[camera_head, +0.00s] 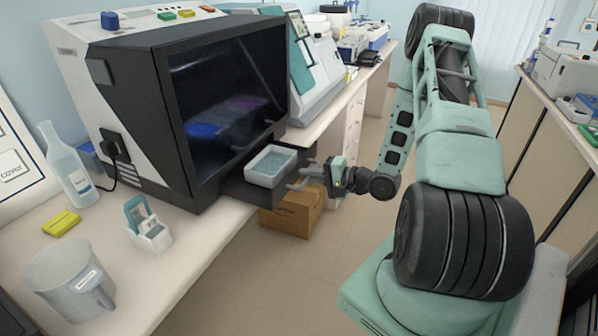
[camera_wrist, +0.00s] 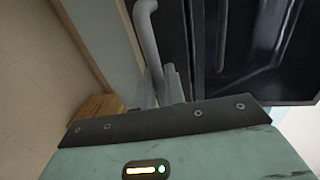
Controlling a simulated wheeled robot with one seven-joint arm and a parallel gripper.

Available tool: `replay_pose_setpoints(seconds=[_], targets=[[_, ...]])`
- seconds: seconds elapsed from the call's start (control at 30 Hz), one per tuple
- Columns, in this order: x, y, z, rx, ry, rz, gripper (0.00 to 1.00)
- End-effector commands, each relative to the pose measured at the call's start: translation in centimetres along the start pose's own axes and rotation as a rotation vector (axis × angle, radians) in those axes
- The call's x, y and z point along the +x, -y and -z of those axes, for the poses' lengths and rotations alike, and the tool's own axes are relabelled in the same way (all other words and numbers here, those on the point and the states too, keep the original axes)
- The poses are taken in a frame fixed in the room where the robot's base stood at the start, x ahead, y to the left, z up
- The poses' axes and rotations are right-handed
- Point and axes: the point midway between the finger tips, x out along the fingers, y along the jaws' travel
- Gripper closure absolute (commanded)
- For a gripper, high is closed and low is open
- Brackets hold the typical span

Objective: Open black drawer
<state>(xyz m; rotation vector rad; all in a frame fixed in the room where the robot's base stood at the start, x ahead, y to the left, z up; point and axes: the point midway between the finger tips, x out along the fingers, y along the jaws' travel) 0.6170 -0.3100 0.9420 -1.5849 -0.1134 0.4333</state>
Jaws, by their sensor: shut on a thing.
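The black drawer (camera_head: 238,190) sits low at the front of the large black-and-white machine (camera_head: 225,90) and stands partly out from it. A white tray (camera_head: 291,163) with pale blue liquid rests on the drawer. My gripper (camera_head: 318,176) is at the drawer's front, shut on its grey handle. In the wrist view, the bent handle bar (camera_wrist: 147,28) runs down to my gripper fingers (camera_wrist: 165,88), with the drawer's dark front (camera_wrist: 172,40) beside it. The exact contact of the fingers is partly hidden.
A cardboard box (camera_head: 292,214) stands on the floor below the drawer. On the bench (camera_head: 205,232) are a glass bottle (camera_head: 68,165), a slide holder (camera_head: 150,232) and a jug (camera_head: 70,280). The floor in front of the bench is mostly free. A second counter (camera_head: 545,130) is at the right.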

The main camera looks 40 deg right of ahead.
Motion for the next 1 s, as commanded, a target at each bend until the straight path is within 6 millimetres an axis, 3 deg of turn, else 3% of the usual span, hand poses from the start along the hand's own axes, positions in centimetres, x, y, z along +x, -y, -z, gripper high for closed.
replay_pose_setpoints(seconds=[0.47, 0.5, 0.53, 0.83, 1.0], targets=[[-0.6, -0.2, 0.0, 0.000, 0.001, -0.002, 1.00], [-0.6, -0.2, 0.0, 0.000, 0.001, -0.002, 0.78], [-0.6, -0.2, 0.0, 0.000, 0.001, -0.002, 0.73], [-0.7, -0.2, 0.0, 0.000, 0.000, -0.001, 0.73], [-2.3, -0.3, 0.1, -0.001, -0.002, -0.002, 0.73]])
